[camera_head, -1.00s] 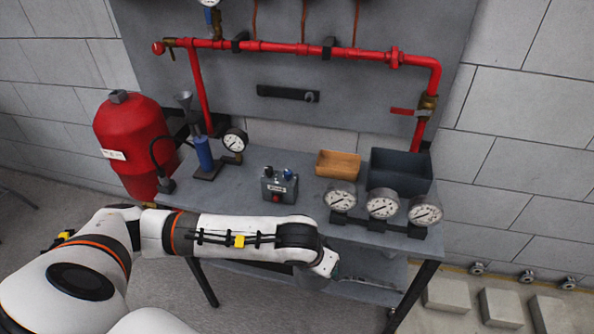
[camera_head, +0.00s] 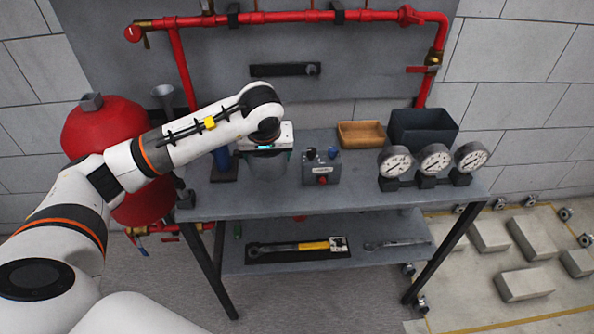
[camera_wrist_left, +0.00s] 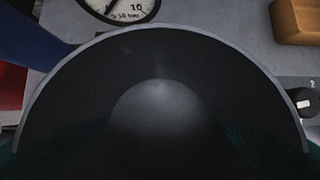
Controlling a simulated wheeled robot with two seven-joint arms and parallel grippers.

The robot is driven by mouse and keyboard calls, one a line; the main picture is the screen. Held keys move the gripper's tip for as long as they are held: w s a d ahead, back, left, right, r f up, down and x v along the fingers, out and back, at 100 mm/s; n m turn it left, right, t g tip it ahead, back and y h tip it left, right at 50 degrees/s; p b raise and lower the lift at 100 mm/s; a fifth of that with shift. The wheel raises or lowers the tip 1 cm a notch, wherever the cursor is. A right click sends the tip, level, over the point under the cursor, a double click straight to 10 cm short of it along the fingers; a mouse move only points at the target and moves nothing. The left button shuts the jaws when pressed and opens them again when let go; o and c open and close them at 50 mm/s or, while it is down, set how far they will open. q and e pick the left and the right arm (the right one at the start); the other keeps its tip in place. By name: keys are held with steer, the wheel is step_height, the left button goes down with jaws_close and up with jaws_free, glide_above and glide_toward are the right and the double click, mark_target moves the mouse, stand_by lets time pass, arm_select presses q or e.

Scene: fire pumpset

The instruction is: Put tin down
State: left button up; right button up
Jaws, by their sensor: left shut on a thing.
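The tin (camera_head: 267,170) is a grey cylinder at the left of the workbench top, between the blue hand pump and the small grey control box. My left gripper (camera_head: 267,149) is above it and shut on it, with the fingers mostly hidden. In the left wrist view the tin (camera_wrist_left: 160,62) fills most of the frame, with a dark round inside and a pale rim. I cannot tell whether its base touches the bench. My right gripper is not in view.
The control box (camera_head: 321,167) stands close to the tin's right. The blue pump (camera_head: 223,162) is close on its left. A wooden tray (camera_head: 362,134), a dark bin (camera_head: 424,128) and three gauges (camera_head: 434,160) stand further right. Bare bench (camera_head: 270,204) lies in front.

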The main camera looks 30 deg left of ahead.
mark_target(270, 182)
arm_select(q)
step_height(270, 182, down, 3)
steer(key=shift+r, duration=0.1)
step_height(270, 182, down, 4)
steer(key=shift+f, duration=0.4)
steer(key=o, duration=1)
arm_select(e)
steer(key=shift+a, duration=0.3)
arm_select(q)
steer(key=shift+r, duration=0.1)
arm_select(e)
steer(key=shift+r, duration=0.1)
